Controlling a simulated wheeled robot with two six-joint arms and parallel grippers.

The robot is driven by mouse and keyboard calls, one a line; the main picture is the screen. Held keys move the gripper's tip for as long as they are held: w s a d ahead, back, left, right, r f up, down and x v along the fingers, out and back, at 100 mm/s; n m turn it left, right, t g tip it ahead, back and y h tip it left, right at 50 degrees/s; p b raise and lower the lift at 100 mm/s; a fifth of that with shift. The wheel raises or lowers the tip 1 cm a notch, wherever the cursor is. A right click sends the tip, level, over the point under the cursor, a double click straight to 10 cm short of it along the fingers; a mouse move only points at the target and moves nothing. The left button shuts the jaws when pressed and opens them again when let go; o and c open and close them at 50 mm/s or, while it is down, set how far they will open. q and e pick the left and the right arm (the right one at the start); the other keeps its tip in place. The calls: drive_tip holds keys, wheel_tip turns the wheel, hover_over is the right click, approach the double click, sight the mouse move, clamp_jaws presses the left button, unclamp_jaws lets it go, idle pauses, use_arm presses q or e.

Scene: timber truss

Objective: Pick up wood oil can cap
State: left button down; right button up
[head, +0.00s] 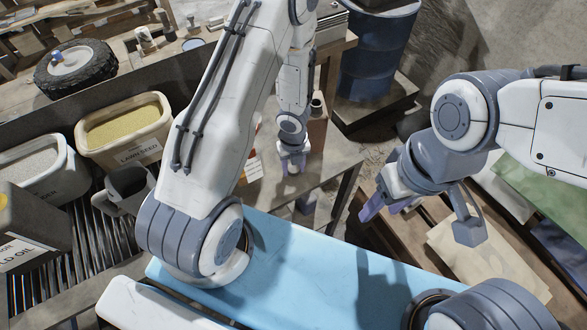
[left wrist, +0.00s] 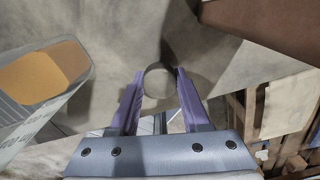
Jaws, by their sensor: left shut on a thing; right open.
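My left gripper (head: 292,168) is low over the wooden bench in the head view, beyond my forearm. In the left wrist view its purple fingers (left wrist: 159,85) are closed on a small round greyish disc, which looks like the can cap (left wrist: 159,78). The cap is too small to make out in the head view. A brown can (head: 317,130) with a dark opening on top stands just right of the left gripper, partly hidden by my arm. My right gripper (head: 392,206) is open and empty over the wooden pallets at right.
A lawn seed tub (head: 125,152) and another white tub (head: 38,190) stand at left beside a grey mug (head: 125,190). A blue drum (head: 375,55) stands behind. In the left wrist view an open carton (left wrist: 40,95) with orange contents is at left.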

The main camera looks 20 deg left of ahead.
sight(293, 167)
use_arm(q)
drive_tip(key=shift+r, duration=0.15)
drive_tip(key=shift+r+p, duration=0.55)
drive_tip(key=shift+p, duration=0.15)
wheel_tip(293, 167, up, 4)
drive_tip(key=p, duration=0.4)
drive_tip(key=w+d+r+p, duration=0.1)
drive_tip(key=d+r+p, duration=0.4)
drive_tip(key=d+p, duration=0.6)
drive_tip(key=p, duration=0.3)
drive_tip(key=shift+d+r+p, duration=0.3)
